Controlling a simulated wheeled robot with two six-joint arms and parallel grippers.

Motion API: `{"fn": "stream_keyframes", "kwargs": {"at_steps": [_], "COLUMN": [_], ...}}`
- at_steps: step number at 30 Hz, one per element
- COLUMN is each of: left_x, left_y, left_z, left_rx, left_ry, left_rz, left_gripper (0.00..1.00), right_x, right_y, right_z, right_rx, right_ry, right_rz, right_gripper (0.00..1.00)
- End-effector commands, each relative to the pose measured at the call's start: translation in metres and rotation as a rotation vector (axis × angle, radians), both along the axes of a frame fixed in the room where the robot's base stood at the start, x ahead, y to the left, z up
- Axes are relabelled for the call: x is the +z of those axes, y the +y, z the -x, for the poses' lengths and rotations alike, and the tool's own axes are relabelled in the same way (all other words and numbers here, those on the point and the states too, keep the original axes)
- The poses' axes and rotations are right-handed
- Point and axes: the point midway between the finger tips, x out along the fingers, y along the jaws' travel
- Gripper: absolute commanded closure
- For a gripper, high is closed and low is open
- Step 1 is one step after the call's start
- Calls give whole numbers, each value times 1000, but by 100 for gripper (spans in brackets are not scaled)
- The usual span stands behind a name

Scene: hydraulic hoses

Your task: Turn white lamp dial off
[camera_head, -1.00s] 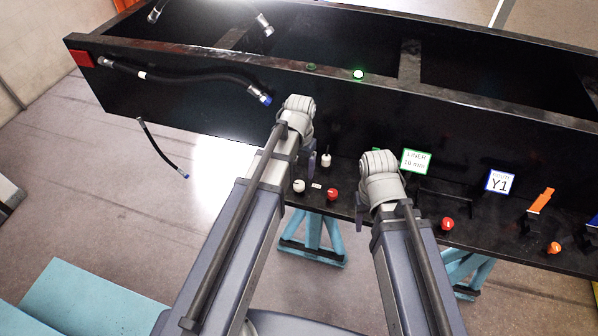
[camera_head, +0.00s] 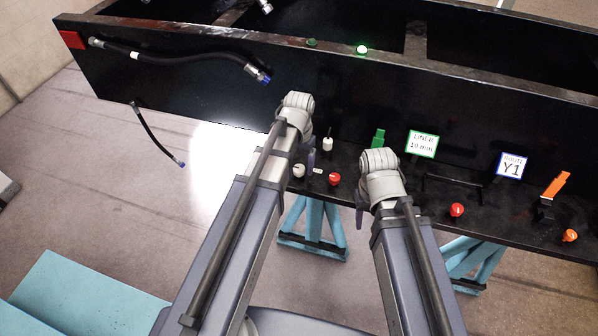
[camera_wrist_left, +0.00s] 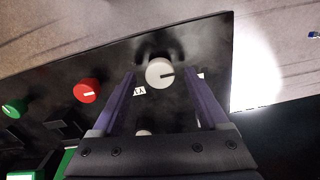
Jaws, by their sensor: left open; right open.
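A white dial (camera_head: 299,170) with a dark pointer line sits on the black shelf, left of a red dial (camera_head: 334,179). In the left wrist view the white dial (camera_wrist_left: 160,72) lies between the finger ends, its line pointing right; the red dial (camera_wrist_left: 87,90) is outside them, to the left. My left gripper (camera_wrist_left: 160,85) is open, its fingers apart on either side of the white dial; I cannot tell whether they touch it. In the head view my left gripper (camera_head: 311,158) is partly hidden by its wrist. My right gripper (camera_head: 360,214) is open, mostly hidden behind its arm.
A white-topped upright knob (camera_head: 327,144) stands behind the dials. A green dial (camera_wrist_left: 14,107) shows in the wrist view. Signs (camera_head: 422,144), another red knob (camera_head: 457,210) and orange parts (camera_head: 556,185) stand to the right. Hoses (camera_head: 185,58) hang left.

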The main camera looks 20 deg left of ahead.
Motion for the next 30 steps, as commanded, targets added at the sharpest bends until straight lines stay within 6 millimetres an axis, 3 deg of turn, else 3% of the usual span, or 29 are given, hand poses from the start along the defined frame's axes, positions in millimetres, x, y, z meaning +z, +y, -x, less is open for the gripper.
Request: {"fn": "stream_keyframes", "kwargs": {"at_steps": [2,11,30], "left_x": [-8,-7,-7], "left_y": [0,0,0], "left_z": [0,0,0], "left_rx": [0,0,0], "left_ry": [0,0,0], "left_rz": [0,0,0], "left_gripper": [23,23,95], "right_x": [-8,-7,-7], "right_y": [0,0,0], "right_z": [0,0,0], "right_rx": [2,2,2], "right_ry": [0,0,0], "right_rz": [0,0,0], "right_gripper": [50,50,50]}}
